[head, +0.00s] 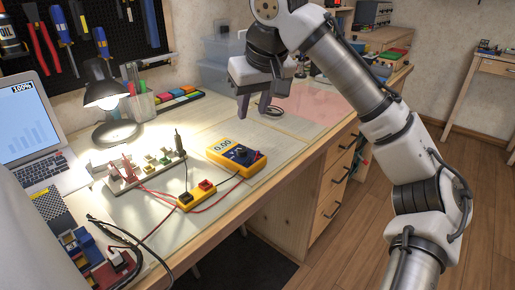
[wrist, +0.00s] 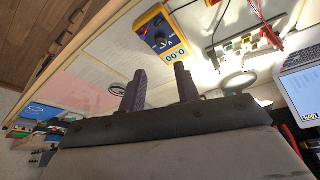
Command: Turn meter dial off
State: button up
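A yellow multimeter (head: 236,157) lies on the workbench with its screen reading 0.00. Its dark blue round dial (head: 242,155) faces up; the exact pointer setting is too small to read. Red and dark leads run from the meter. My gripper (head: 256,112) is above the bench, behind the meter in the head view and apart from it. The wrist view shows the meter (wrist: 160,34) and its dial (wrist: 163,38) beyond the two fingertips. In the wrist view my gripper (wrist: 160,82) has its fingers spread with an empty gap between them.
A breadboard-like strip with clips (head: 147,171) and a yellow block with red knobs (head: 196,195) sit left of and in front of the meter, with wires around. A lit lamp (head: 105,97) and laptop (head: 30,130) stand at left. The pink mat (head: 310,101) looks mostly clear.

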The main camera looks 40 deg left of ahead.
aim_at(242, 149)
jog(key=b+x, duration=0.2)
jog(key=x, duration=1.1)
jog(key=shift+a+f, duration=0.15)
jog(key=shift+a, duration=0.05)
jog(key=shift+c, duration=0.2)
grip_shut()
